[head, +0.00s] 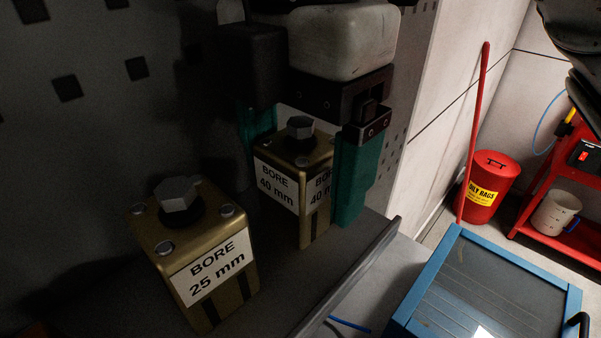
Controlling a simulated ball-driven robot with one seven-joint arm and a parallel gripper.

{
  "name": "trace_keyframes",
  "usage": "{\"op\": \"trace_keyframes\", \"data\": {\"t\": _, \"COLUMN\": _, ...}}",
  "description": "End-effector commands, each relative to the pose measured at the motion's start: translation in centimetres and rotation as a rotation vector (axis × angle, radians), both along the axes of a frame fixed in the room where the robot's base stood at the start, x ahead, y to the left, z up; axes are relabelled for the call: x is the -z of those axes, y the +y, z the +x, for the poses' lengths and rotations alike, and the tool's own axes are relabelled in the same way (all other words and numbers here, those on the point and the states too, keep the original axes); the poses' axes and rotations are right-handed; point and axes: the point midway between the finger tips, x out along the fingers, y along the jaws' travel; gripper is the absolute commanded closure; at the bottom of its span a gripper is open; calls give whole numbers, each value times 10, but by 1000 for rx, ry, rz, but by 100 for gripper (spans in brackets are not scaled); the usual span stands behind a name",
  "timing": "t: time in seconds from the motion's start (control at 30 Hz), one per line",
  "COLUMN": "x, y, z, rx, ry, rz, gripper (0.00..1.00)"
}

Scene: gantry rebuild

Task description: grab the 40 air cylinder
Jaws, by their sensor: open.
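The 40 mm air cylinder (277,185) stands upright on a dark shelf in the head view. It is a brass-coloured block with a hex bolt on top and white labels reading BORE 40 mm. My gripper (305,165) is open above and around it, with one teal finger on its left and one on its right. The left finger is partly hidden behind the cylinder. I cannot tell whether either finger touches it. A similar 25 mm air cylinder (193,245) stands nearer, to the left.
The shelf (290,285) has a raised edge on its right. A perforated panel (90,120) rises behind. Beyond the shelf are a blue-framed cart (490,290), a red oily-rags bin (487,188) and a red rack (560,215) with a white bucket (555,214).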

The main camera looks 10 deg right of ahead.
Motion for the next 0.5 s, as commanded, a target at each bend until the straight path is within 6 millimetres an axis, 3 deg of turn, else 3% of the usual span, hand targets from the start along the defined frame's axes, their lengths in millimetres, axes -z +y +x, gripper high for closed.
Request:
{"op": "trace_keyframes", "data": {"t": 0.33, "x": 10, "y": 0, "z": 0, "rx": 0, "ry": -1, "rz": 1, "gripper": 17}}
{"op": "trace_keyframes", "data": {"t": 0.5, "x": 10, "y": 0, "z": 0, "rx": 0, "ry": -1, "rz": 1, "gripper": 31}}
